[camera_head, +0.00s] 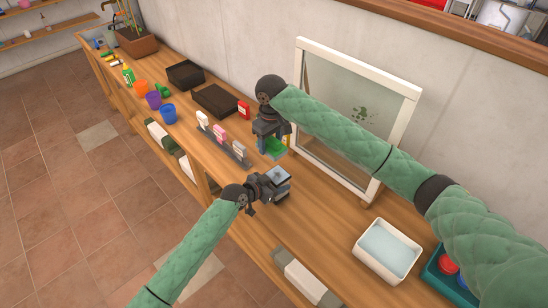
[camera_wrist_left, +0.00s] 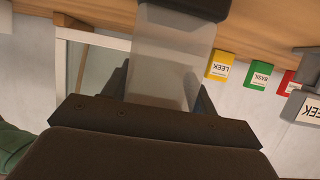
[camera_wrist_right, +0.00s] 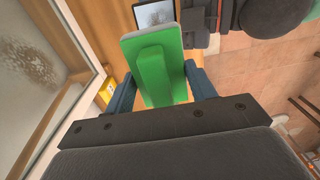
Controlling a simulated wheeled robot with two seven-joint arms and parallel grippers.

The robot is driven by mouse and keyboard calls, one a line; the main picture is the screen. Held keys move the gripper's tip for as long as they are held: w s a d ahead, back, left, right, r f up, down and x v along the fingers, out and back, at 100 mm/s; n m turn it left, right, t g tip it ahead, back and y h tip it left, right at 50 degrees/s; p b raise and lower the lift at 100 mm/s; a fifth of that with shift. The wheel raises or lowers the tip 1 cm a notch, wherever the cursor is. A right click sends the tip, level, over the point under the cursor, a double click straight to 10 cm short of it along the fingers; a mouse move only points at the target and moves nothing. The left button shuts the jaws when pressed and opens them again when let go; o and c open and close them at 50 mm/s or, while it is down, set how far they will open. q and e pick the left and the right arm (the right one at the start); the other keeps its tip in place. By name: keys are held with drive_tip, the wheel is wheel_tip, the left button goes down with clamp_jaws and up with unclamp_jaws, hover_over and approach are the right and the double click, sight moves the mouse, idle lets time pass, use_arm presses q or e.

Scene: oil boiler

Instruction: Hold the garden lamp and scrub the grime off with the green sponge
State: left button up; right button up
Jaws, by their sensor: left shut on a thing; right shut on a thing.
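The garden lamp (camera_head: 279,176) has a grey body and a flat bluish top panel. My left gripper (camera_head: 262,187) is shut on it above the wooden table. The lamp's grey body also fills the upper middle of the left wrist view (camera_wrist_left: 172,70). Its top panel, with dark smudges, shows in the right wrist view (camera_wrist_right: 155,14), partly hidden behind the sponge. The green sponge (camera_wrist_right: 158,65) has a pale face on its far side. My right gripper (camera_head: 270,135) is shut on the sponge (camera_head: 273,149) and holds it just above the lamp, apparently apart from it.
A white-framed glass pane (camera_head: 335,105) with green splatter stands behind. A white basin (camera_head: 387,250) holds pale water at the right. A grey rack (camera_head: 228,146) with label cards, dark trays (camera_head: 214,100) and coloured cups (camera_head: 168,113) stand further left.

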sight(283, 180)
drive_tip(key=shift+f, duration=0.1)
drive_tip(key=shift+a+f, duration=0.1)
drive_tip(key=shift+f, duration=3.55)
drive_tip(key=shift+f, duration=1)
drive_tip(key=shift+s+d, duration=0.75)
drive_tip(key=shift+s, duration=0.1)
use_arm(q)
drive_tip(key=shift+w+a, duration=0.3)
drive_tip(key=shift+a, duration=0.15)
use_arm(e)
drive_tip(key=shift+s+d, duration=0.6)
drive_tip(key=shift+s, duration=0.3)
use_arm(q)
drive_tip(key=shift+s+d, duration=0.2)
drive_tip(key=shift+d, duration=0.05)
use_arm(e)
drive_tip(key=shift+s+d+r, duration=0.1)
drive_tip(key=shift+s+d, duration=0.6)
drive_tip(key=shift+d, duration=0.05)
use_arm(q)
drive_tip(key=shift+d, duration=0.1)
use_arm(e)
drive_tip(key=shift+d, duration=0.1)
